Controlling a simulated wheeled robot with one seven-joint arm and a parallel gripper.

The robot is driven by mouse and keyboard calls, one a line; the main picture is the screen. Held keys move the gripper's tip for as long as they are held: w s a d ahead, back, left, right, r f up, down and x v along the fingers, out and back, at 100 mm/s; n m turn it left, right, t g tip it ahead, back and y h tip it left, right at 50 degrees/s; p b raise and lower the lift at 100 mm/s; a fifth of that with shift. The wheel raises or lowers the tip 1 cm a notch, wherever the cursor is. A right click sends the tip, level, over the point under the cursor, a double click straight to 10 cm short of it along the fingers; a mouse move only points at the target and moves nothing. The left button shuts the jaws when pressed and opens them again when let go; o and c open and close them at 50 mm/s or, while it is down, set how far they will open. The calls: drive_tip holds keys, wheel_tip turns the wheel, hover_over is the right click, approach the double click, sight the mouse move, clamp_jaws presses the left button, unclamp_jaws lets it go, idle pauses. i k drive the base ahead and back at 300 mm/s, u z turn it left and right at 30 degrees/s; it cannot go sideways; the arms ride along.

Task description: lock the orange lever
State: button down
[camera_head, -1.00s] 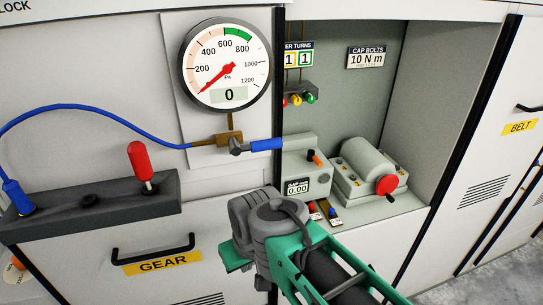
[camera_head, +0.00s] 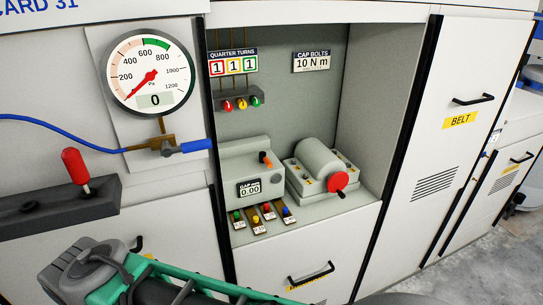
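The orange lever (camera_head: 266,158) is a small orange piece on the upper right of a grey box (camera_head: 236,163) inside the recess. The box's front carries a small display (camera_head: 250,188) reading 0.00. The lever looks tilted, and I cannot tell its latch position. My green and grey arm crosses the bottom left, well below and left of the lever. My gripper's fingers do not show, so I cannot tell what they hold.
Right of the lever is a grey cylinder unit (camera_head: 316,157) with a red knob (camera_head: 338,180). Several coloured tagged items (camera_head: 262,216) lie in front. A gauge (camera_head: 150,70), a blue-handled valve (camera_head: 185,147) and a red-knobbed lever (camera_head: 74,168) are left.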

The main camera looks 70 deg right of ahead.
sight(262, 158)
drive_tip(key=k, duration=0.9)
drive_tip(key=z, duration=0.95)
drive_tip(key=i, duration=0.4)
drive_tip(key=u, duration=0.05)
